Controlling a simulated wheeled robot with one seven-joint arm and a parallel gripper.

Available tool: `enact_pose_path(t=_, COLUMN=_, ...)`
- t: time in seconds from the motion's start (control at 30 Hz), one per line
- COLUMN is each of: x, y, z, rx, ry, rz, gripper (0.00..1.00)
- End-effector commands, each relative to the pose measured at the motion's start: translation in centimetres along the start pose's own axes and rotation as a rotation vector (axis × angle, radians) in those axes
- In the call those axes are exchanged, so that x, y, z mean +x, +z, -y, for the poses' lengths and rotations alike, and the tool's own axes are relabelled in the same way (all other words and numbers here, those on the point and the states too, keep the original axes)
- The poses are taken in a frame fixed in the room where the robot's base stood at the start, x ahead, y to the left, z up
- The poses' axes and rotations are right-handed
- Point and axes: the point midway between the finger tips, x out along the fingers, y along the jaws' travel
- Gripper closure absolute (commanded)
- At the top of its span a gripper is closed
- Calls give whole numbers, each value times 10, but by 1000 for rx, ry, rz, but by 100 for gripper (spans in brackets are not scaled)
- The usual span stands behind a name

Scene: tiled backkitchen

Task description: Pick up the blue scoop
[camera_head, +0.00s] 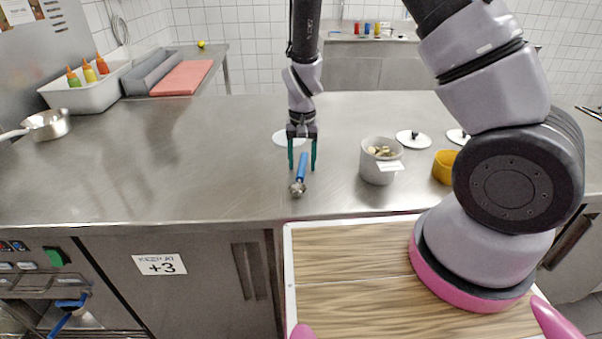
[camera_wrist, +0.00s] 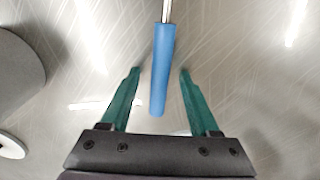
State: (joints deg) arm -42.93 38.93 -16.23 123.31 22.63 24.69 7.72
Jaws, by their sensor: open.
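The blue scoop (camera_head: 301,174) lies on the steel counter, its blue handle pointing away from me and its metal head toward the front edge. In the wrist view its blue handle (camera_wrist: 162,70) lies between the two green fingers, with the metal shaft running out at the top. My gripper (camera_head: 302,168) points down over the handle, open, with one finger on each side. In the wrist view my gripper (camera_wrist: 158,72) shows a gap on both sides of the handle. I cannot tell how high the fingertips are above the counter. The scoop's head is outside the wrist view.
A grey pot (camera_head: 372,168) with a white label stands right of the scoop, with a yellow cup (camera_head: 444,166) further right. White lids (camera_head: 413,139) lie behind them. A white plate (camera_head: 287,139) lies behind my gripper. The counter (camera_head: 180,165) is clear to the left.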

Motion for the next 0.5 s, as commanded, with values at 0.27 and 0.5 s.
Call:
enact_pose_path(t=0.27, x=1, y=0, z=0, rx=0, ry=0, rz=0, gripper=38)
enact_pose_path(t=0.5, x=2, y=0, z=0, rx=-1, ry=1, rz=0, gripper=76)
